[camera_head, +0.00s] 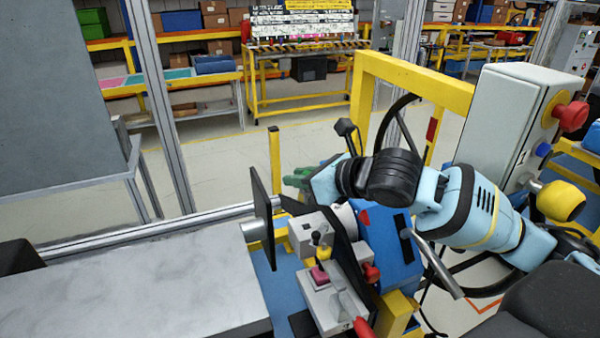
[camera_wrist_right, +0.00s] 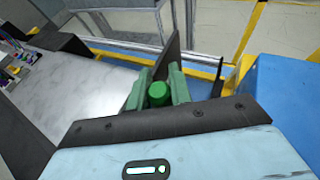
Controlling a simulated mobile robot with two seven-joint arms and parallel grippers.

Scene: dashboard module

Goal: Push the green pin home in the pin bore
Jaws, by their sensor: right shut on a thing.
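My right gripper (camera_head: 300,177) reaches in from the right, behind the dashboard module in the head view. In the right wrist view, its two green fingers (camera_wrist_right: 156,88) are shut on the green pin (camera_wrist_right: 158,94), a short round pin whose flat end faces the camera. The pin cannot be told apart from the green fingers in the head view. The pin bore does not show in either view, so I cannot tell how the pin stands to it. My left gripper is out of view.
A grey module with a pink button (camera_head: 319,274) and levers stands in front of my right gripper. A thin black panel (camera_head: 261,217) stands upright left of it. A grey control box (camera_head: 512,125) and a yellow frame (camera_head: 420,80) are close to my right arm.

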